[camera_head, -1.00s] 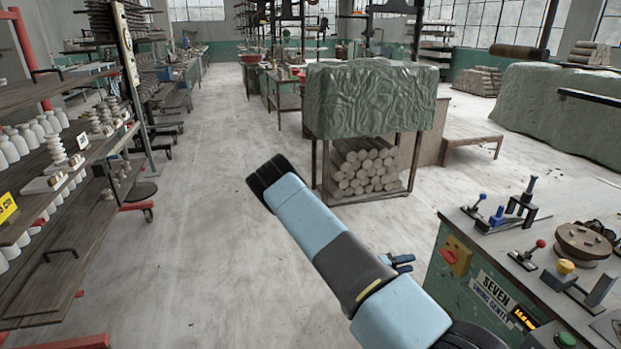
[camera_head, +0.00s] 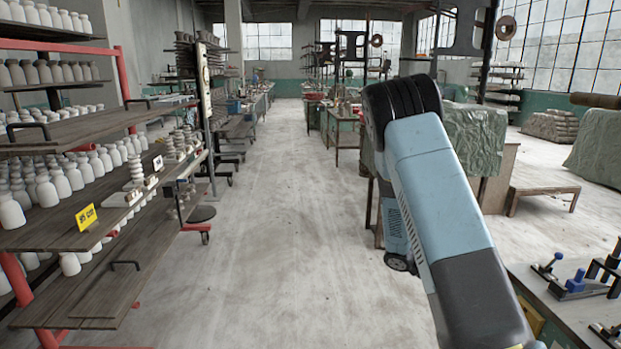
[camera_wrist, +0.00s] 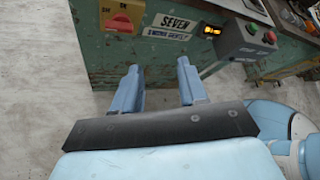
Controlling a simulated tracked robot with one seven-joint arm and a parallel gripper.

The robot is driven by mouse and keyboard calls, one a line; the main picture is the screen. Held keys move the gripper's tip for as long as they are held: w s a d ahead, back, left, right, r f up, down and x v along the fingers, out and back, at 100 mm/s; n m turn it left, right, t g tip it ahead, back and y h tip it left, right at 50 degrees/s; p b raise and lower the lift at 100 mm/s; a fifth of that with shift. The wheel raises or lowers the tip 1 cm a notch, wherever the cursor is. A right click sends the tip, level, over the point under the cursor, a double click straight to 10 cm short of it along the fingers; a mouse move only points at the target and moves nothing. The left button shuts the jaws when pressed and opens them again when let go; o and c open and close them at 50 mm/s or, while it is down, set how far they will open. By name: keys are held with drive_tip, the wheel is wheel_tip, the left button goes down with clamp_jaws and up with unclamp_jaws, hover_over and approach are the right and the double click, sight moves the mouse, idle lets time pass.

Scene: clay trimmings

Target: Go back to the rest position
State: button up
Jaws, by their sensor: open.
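My gripper (camera_wrist: 158,88) shows in the wrist view with its two light-blue fingers apart and nothing between them. In the head view my arm rises from the lower right to a black joint in the upper middle and bends down behind itself. The fingers are hidden in the head view.
A wooden shelf rack (camera_head: 75,235) with white bottles stands at the left. A workbench (camera_head: 545,290) with blue-handled tools is at the lower right. A green-draped stand (camera_head: 478,135) is partly behind my arm. The floor aisle (camera_head: 275,220) is clear.

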drive_tip(key=s+a+r+m+t+y, duration=0.1)
drive_tip(key=s+a+r+m+y, duration=0.25)
drive_tip(key=r, duration=0.35)
drive_tip(key=s+a+r+m+t+y, duration=0.1)
drive_tip(key=s+a+r+m+y, duration=0.15)
drive_tip(key=r+m, duration=0.3)
drive_tip(key=s+a+r+m+t+y, duration=0.15)
drive_tip(key=s+a+r+m, duration=0.25)
drive_tip(key=r, duration=0.4)
drive_tip(key=s+a+r+m+t+y, duration=0.2)
drive_tip(key=s+a+r+m, duration=0.2)
drive_tip(key=s+r, duration=0.2)
drive_tip(key=s+a+r+m+t+y, duration=0.2)
drive_tip(key=s+a+r+m+t, duration=0.1)
drive_tip(key=s, duration=0.4)
wheel_tip(320, 180, up, 3)
drive_tip(key=shift+s+a+f+m+t, duration=0.15)
drive_tip(key=shift+s+a+m+t, duration=0.15)
drive_tip(key=shift+a+m, duration=0.5)
